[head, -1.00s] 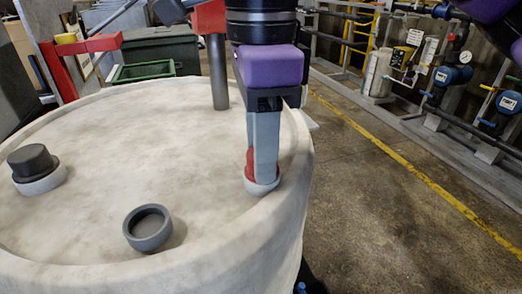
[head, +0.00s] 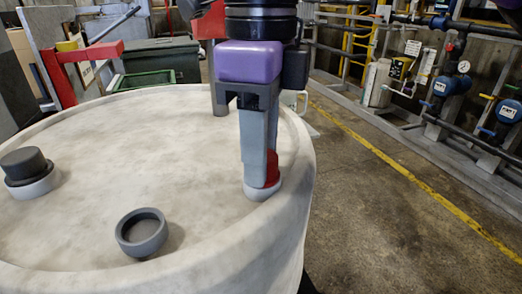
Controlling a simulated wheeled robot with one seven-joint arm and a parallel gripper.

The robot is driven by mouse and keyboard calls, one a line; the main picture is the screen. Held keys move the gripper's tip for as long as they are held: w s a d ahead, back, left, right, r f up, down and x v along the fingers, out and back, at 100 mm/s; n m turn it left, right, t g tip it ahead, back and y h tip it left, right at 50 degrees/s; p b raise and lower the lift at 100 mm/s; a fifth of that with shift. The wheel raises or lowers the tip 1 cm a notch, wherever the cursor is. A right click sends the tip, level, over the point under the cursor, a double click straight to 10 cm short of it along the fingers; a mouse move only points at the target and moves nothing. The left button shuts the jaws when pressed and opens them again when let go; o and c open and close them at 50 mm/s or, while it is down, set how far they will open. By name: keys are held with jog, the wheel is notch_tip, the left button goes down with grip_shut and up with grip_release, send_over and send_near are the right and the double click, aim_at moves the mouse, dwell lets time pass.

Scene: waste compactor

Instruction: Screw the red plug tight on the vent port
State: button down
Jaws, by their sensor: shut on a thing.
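The red plug (head: 272,170) sits on the pale round vent port (head: 262,190) near the right rim of the drum top. My gripper (head: 262,180) points straight down over the port, and its grey fingers are shut on the red plug. The fingers cover much of the plug, so only its right part shows. The port's collar shows below the fingertips. I cannot tell whether the plug is fully seated.
The wide drum top (head: 120,140) has a raised rim. A dark cap (head: 27,165) on a pale collar stands at the left, and an open grey cup-like ring (head: 141,232) lies at the front. Blue-and-black pipework (head: 450,85) stands at the right. The concrete floor is clear.

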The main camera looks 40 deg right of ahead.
jog(key=m, duration=0.1)
jog(key=m+b, duration=0.1)
jog(key=shift+d+f+m, duration=0.1)
jog(key=shift+f+m, duration=0.1)
jog(key=shift+m, duration=0.1)
jog(key=shift+s+d+r+m, duration=0.1)
jog(key=shift+s+d+m, duration=0.05)
jog(key=shift+m, duration=0.85)
jog(key=shift+b, duration=0.3)
